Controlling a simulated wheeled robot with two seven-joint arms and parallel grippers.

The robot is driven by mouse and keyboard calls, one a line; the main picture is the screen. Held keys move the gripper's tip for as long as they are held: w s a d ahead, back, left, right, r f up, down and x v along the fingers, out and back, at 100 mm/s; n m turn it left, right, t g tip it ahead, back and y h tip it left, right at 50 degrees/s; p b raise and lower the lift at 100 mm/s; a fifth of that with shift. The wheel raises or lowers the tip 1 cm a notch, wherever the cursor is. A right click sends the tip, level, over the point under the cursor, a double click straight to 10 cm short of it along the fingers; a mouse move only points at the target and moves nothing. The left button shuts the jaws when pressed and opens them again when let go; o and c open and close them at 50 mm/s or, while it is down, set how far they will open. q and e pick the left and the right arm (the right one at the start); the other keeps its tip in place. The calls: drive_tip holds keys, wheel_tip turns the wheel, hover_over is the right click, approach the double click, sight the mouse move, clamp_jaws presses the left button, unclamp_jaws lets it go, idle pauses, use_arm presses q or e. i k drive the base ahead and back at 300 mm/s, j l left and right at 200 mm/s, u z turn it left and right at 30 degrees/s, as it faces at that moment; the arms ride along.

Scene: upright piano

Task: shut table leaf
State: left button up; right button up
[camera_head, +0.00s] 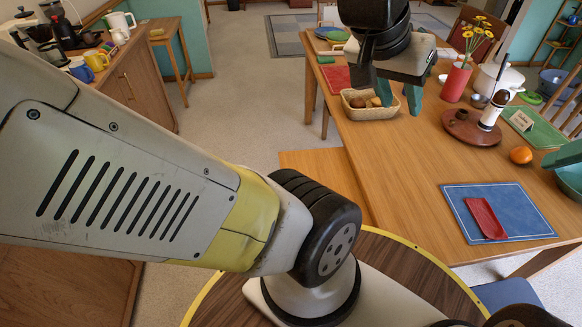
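The wooden table (400,165) fills the right half of the head view. A flat wooden leaf (318,163) juts out from its left side, and its right part meets the table's edge. My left gripper (398,97) hangs over the table's left part, by a tan basket (360,111) with bread-like items. Its two teal fingers are apart and I see nothing held between them. It is beyond the leaf, not touching it. A teal part of what looks like my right gripper (566,155) is cut off at the right edge, so its state is unclear.
A wooden cabinet (140,85) is at left. Carpet (245,110) lies clear between.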

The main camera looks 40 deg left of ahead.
sight(332, 169)
drive_tip(key=k+j+u, duration=0.1)
drive_tip(key=j+u, duration=0.25)
drive_tip(key=k+j+u, duration=0.1)
drive_tip(key=u, duration=0.25)
drive_tip(key=j+u, duration=0.3)
drive_tip(key=k+j, duration=0.05)
drive_tip(key=j, duration=0.05)
